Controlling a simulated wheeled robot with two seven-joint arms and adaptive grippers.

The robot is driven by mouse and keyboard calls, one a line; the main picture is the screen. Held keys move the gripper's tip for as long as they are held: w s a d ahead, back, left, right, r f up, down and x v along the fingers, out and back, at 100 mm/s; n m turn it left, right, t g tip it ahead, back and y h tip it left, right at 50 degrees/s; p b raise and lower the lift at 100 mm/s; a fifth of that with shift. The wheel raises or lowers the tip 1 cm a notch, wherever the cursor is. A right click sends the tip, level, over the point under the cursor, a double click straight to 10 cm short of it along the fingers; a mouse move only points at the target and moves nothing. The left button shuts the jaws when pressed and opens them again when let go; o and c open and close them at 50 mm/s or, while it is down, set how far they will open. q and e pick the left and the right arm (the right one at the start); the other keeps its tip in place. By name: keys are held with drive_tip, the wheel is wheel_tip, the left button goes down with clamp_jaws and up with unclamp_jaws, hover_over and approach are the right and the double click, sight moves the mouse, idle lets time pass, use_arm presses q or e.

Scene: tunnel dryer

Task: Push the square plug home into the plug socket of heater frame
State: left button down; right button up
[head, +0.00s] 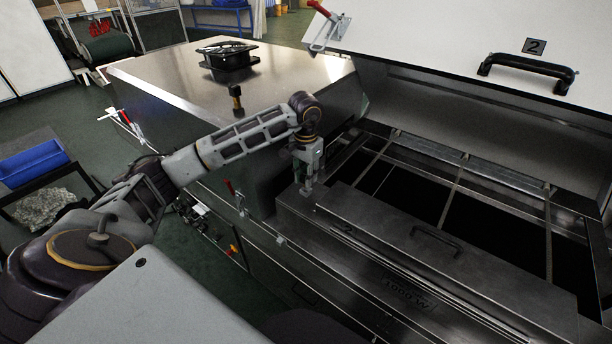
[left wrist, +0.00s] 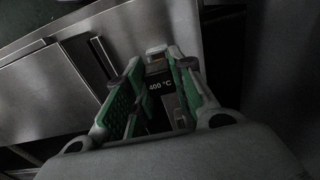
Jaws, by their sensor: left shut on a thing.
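My left gripper (head: 306,188) points down at the left end of the heater frame (head: 385,225), a long steel box with a black handle on top. In the left wrist view, the green-padded fingers of my left gripper (left wrist: 155,65) are shut on a dark block, which I take for the square plug (left wrist: 157,98). A "400 °C" label shows between the pads. A small pale piece shows past the fingertips; I cannot tell whether it is the plug socket. How deep the plug sits is hidden. My right gripper is not in view.
A raised lid with a black handle (head: 525,72) and a "2" stands open over the dark dryer opening (head: 495,225). A steel housing top (head: 165,75) behind my arm carries a black fan (head: 227,58) and a small dark tool (head: 236,95). Red-handled latches line the edge.

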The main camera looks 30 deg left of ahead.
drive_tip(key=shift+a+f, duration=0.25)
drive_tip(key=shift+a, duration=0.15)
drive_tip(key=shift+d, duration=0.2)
use_arm(q)
drive_tip(key=shift+b, duration=0.3)
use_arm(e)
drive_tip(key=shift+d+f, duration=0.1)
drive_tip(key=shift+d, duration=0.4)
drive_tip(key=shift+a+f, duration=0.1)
use_arm(q)
drive_tip(key=shift+f+b, duration=0.55)
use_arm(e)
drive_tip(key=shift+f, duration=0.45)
use_arm(q)
drive_tip(key=shift+f, duration=0.1)
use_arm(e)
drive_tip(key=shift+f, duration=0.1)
